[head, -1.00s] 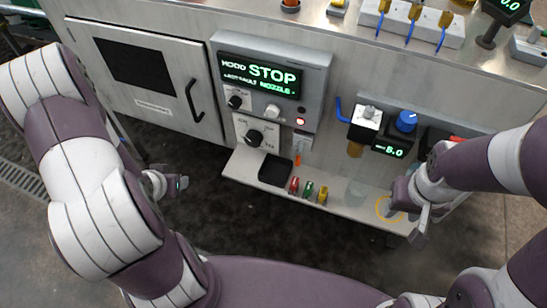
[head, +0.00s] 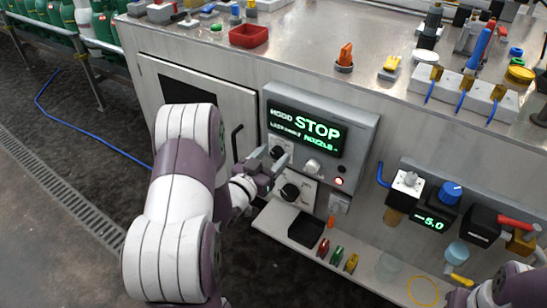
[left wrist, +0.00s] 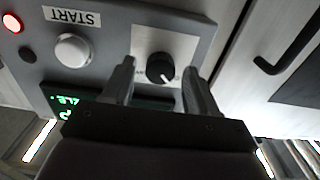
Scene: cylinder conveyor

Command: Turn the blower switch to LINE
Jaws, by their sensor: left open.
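The control panel (head: 362,112) has a screen (head: 305,128) reading STOP. Below the screen are an upper black knob (head: 277,152) and a lower black knob (head: 290,191) on a white plate. Their labels are too small to read, so I cannot tell which is the blower switch. My left gripper (head: 268,172) is open in front of the panel's left side, close to the upper knob. In the left wrist view, that black knob (left wrist: 160,67) shows between the spread fingers, ungripped. My right gripper is mostly cut off at the bottom right of the head view.
A white START button (left wrist: 73,50) and a lit red lamp (left wrist: 12,22) are on the same panel. A shelf below holds a black tray (head: 307,229) and small coloured pieces. A cabinet door handle (head: 237,143) is left of my gripper. A blue-knobbed regulator (head: 451,192) stands right.

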